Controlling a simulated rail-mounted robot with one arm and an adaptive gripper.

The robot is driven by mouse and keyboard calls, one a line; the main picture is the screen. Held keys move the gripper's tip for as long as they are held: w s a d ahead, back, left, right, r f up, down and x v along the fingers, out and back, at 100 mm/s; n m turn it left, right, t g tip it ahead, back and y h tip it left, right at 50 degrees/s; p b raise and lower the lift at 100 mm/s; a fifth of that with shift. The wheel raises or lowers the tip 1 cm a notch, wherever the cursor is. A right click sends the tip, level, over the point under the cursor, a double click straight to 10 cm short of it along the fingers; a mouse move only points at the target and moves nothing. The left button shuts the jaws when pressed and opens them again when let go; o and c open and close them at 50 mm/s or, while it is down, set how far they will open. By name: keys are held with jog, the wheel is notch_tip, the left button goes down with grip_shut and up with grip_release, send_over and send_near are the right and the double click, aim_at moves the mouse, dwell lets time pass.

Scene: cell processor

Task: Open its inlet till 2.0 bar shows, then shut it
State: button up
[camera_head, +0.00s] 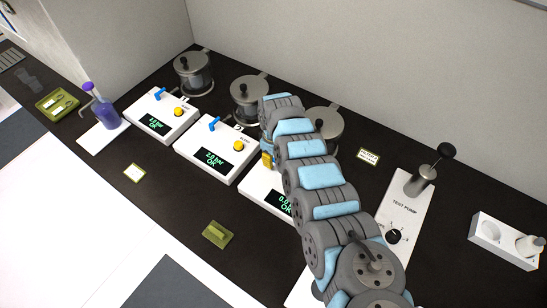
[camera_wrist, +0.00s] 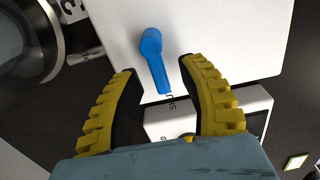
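My gripper (camera_wrist: 158,66) is open in the wrist view, its two yellow ribbed fingers apart. A blue inlet lever (camera_wrist: 152,58) on a white panel (camera_wrist: 205,25) lies ahead, its narrow end between the fingertips. Both fingers look clear of it. Lettering beside the lever's end is partly hidden.
Two similar units stand left: the middle display (camera_head: 212,160) appears to read 2.0 bar, the left one's (camera_head: 155,123) is less clear. Lidded vessels (camera_head: 249,98) stand behind.

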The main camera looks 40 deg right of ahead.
grip_shut()
jog(key=m, duration=0.3)
jog(key=shift+w+d+p, duration=0.1)
jog(key=shift+d+p, duration=0.25)
jog(key=shift+d, duration=0.05)
jog(key=m, duration=0.2)
jog(key=d+m+b, duration=0.1)
jog(key=m, duration=0.1)
jog(key=shift+f, duration=0.15)
jog(key=m, duration=0.2)
jog(key=m+b, duration=0.1)
jog(key=s+d+m, duration=0.1)
jog(key=m, duration=0.1)
jog(key=shift+s+m, duration=0.1)
jog(key=shift+m, duration=0.2)
jog(key=m, duration=0.3)
jog(key=s+m, duration=0.1)
jog(key=m, duration=0.1)
jog(key=shift+s+d, duration=0.1)
jog(key=shift+d, duration=0.3)
